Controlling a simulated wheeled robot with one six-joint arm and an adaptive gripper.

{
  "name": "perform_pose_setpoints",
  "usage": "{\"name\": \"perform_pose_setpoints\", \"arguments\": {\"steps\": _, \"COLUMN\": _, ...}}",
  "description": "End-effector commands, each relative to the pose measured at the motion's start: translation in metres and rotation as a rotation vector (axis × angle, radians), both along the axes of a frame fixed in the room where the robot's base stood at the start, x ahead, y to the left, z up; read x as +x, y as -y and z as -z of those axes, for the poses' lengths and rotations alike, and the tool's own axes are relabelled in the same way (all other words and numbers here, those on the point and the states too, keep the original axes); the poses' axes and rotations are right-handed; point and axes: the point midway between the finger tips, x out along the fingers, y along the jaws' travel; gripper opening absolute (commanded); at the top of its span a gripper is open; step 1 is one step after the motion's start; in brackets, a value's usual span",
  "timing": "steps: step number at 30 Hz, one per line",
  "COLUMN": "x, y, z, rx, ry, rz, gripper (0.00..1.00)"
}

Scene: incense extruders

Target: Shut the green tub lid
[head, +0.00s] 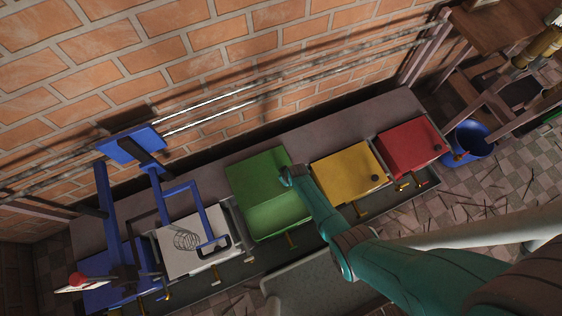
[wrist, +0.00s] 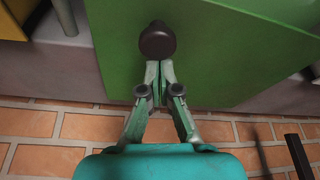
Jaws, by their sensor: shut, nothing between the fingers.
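The green tub (head: 280,222) stands in the middle of the row on the bench in the head view. Its lid (head: 254,172) is raised on the wall side, and the lighter green inside of the tub shows below it. In the wrist view the green lid (wrist: 215,50) fills the upper middle, with a dark round knob (wrist: 157,41) on its face. My gripper (wrist: 159,66) is shut and empty, its fingertips close to the knob; I cannot tell whether they touch. In the head view my gripper (head: 285,172) is at the lid's right edge, its fingers mostly hidden.
A yellow-lidded tub (head: 345,172) and a red-lidded tub (head: 408,145) stand to the right, both shut. A white box (head: 190,250) with a wire whisk and blue frame stands left. The brick wall (head: 200,50) with pipes is close behind. A blue bucket (head: 470,140) is at far right.

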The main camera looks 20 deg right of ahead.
Motion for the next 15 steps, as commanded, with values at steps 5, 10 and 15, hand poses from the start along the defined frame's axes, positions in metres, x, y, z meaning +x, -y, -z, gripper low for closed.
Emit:
{"name": "perform_pose_setpoints", "arguments": {"steps": 5, "x": -0.041, "y": 0.000, "z": 0.003, "rx": 0.000, "ry": -0.006, "rz": 0.001, "gripper": 0.00}}
{"name": "perform_pose_setpoints", "arguments": {"steps": 10, "x": -0.077, "y": 0.000, "z": 0.002, "rx": 0.001, "ry": -0.006, "rz": 0.000, "gripper": 0.00}}
{"name": "perform_pose_setpoints", "arguments": {"steps": 15, "x": -0.111, "y": 0.000, "z": 0.002, "rx": 0.000, "ry": -0.006, "rz": 0.001, "gripper": 0.00}}
